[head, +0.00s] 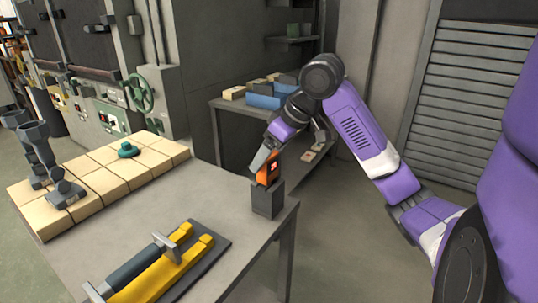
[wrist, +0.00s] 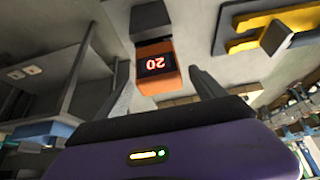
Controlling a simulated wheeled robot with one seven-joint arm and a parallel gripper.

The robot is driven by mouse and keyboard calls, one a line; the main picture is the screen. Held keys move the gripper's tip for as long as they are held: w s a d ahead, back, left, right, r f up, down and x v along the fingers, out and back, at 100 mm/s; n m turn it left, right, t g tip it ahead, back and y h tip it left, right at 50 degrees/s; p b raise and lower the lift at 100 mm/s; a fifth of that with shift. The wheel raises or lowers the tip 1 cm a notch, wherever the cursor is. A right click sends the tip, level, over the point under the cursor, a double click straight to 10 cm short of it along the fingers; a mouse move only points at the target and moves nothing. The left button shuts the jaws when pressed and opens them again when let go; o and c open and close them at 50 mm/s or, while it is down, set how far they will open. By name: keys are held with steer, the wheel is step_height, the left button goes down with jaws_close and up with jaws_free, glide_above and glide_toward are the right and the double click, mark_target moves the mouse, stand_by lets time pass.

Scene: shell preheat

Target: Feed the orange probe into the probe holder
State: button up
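The orange probe (head: 268,174) stands at the top of the dark grey probe holder (head: 267,201), near the table's right corner. In the wrist view the probe (wrist: 158,80) shows a red "20" on its display, and its far end meets the dark holder (wrist: 150,20). It looks seated, but the depth is hidden. My gripper (head: 264,158) is at the probe's upper part, above the holder. In the wrist view my gripper (wrist: 163,76) has its fingers apart on both sides of the probe, with gaps visible.
The grey table (head: 215,205) has a yellow tool on a dark mat (head: 212,265) at the front. Pale bricks (head: 105,180) carry grey fittings and a green valve (head: 128,150) at the left. A shelf unit (head: 225,118) with boxes stands behind. Table space left of the holder is clear.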

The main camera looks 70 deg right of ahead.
steer(key=shift+r, duration=0.1)
steer(key=d+v, duration=0.1)
steer(key=v, duration=0.6)
steer(key=shift+s+a+r+p, duration=0.2)
steer(key=shift+a+p, duration=0.15)
steer(key=shift+a, duration=0.2)
